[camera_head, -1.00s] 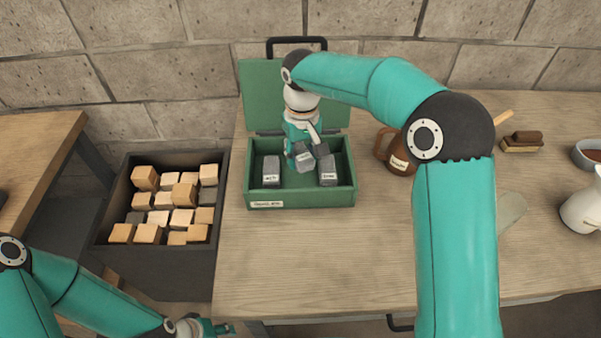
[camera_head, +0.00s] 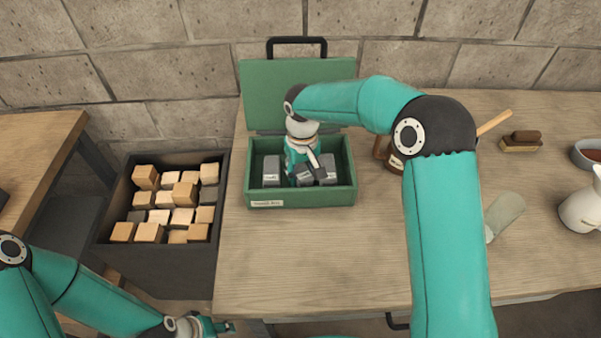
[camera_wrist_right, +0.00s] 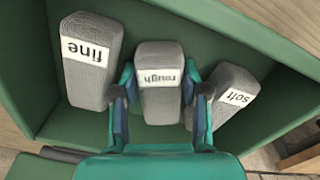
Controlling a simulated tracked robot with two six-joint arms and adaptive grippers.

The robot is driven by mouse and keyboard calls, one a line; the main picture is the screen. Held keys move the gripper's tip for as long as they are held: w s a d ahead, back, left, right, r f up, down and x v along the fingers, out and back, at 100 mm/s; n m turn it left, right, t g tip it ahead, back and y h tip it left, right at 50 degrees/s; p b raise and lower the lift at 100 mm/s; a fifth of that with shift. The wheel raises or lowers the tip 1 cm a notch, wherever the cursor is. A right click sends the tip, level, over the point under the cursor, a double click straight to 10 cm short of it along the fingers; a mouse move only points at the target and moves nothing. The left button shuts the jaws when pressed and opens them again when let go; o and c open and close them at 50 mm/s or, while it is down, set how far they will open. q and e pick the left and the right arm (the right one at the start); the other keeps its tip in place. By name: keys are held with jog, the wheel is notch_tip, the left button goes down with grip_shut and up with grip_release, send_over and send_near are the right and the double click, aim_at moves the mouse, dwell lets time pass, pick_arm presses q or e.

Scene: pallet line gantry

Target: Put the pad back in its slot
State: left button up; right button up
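The grey pad labelled "rough" (camera_wrist_right: 160,98) is between the two fingers of my right gripper (camera_head: 304,168), in the middle of the green box (camera_head: 303,198). The fingertips lie against its sides in the wrist view. It sits low, between the "fine" pad (camera_wrist_right: 92,60) and the "soft" pad (camera_wrist_right: 226,92). In the head view, the left pad (camera_head: 271,170) and right pad (camera_head: 327,168) stand on either side, and the held pad (camera_head: 303,177) is partly hidden. Whether it touches the box floor is hidden. My left gripper (camera_head: 212,327) is at the bottom left, its fingers too small to read.
The box's lid (camera_head: 290,90) stands open behind it. A dark crate of blocks (camera_head: 165,260) stands left of the table (camera_head: 300,270). A brown mug (camera_head: 384,150), a brush (camera_head: 521,142) and a white jug (camera_head: 580,212) are to the right. The front table is clear.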

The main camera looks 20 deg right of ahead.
aim_at(302, 172)
jog(key=shift+o, duration=0.2)
jog(key=shift+r, duration=0.1)
notch_tip(302, 172, up, 12)
jog(key=shift+b, duration=0.3)
dwell(0.7)
